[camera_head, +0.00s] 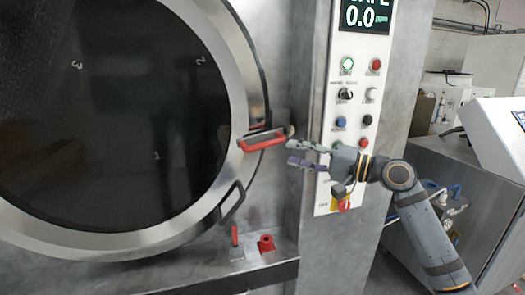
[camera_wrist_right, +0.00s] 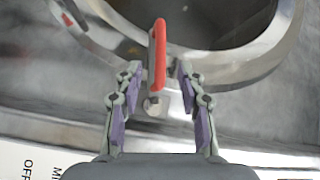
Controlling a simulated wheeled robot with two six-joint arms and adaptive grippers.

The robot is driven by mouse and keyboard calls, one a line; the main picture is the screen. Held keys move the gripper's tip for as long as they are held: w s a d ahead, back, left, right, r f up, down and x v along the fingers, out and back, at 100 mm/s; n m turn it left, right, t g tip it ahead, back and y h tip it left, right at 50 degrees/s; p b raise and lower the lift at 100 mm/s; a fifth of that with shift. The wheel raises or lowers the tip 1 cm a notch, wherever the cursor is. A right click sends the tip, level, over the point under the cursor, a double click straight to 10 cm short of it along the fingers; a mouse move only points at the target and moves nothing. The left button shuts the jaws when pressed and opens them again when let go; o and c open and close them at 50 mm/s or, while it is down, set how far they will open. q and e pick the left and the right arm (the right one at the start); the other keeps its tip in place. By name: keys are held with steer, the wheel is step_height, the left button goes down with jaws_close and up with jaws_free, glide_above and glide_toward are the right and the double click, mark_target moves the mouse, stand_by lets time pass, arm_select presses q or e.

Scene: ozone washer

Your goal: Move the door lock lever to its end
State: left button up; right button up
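The door lock lever, which I take to be the red bar (camera_head: 262,141) at the right rim of the round door (camera_head: 215,30), points left over the door's metal ring. My right gripper (camera_head: 290,153) is just to the right of the lever, coming from the right, with its fingers apart. In the right wrist view the lever (camera_wrist_right: 160,55) stands upright in the picture, and its near end lies between the open fingertips (camera_wrist_right: 159,75). Gaps show on both sides, so I see no finger closed on it. My left gripper is not in view.
A control panel (camera_head: 357,105) with buttons and a display is behind my right arm. A dark loop handle (camera_head: 232,203) is on the door below the lever. A small red lever (camera_head: 235,236) and a red bracket (camera_head: 266,244) are on the ledge beneath.

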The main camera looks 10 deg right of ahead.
mark_target(262, 146)
steer(key=p+x, duration=0.5)
steer(key=x, duration=0.5)
steer(key=shift+r, duration=0.15)
steer(key=shift+w+a, duration=0.2)
steer(key=shift+w, duration=0.05)
jaws_close()
